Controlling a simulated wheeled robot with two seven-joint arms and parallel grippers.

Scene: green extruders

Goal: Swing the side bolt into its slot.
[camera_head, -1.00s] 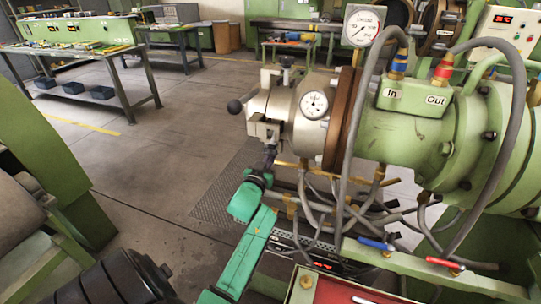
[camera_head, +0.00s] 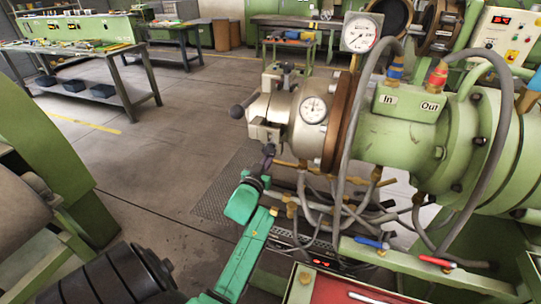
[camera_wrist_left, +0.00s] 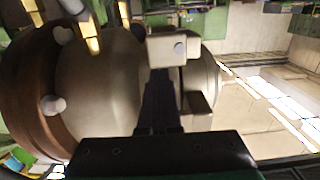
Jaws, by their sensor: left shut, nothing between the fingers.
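The extruder's pale metal head (camera_head: 285,110) stands at the centre of the head view, with a round dial on its side. A forked metal block (camera_head: 264,132) sits on its near left side and also shows in the wrist view (camera_wrist_left: 172,46). It seems to hold the side bolt, but I cannot tell bolt from slot clearly. A dark ball knob (camera_head: 237,112) sticks out to the left. My left gripper (camera_head: 269,152) is shut and empty, just below the block. In the wrist view its dark fingers (camera_wrist_left: 158,88) point up beside the block; contact is unclear.
Grey hoses (camera_head: 310,205) hang below the green extruder barrel (camera_head: 400,140), right of my left arm. A pressure gauge (camera_head: 362,32) stands on top. The floor left of the head is open. A workbench (camera_head: 85,60) stands far left.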

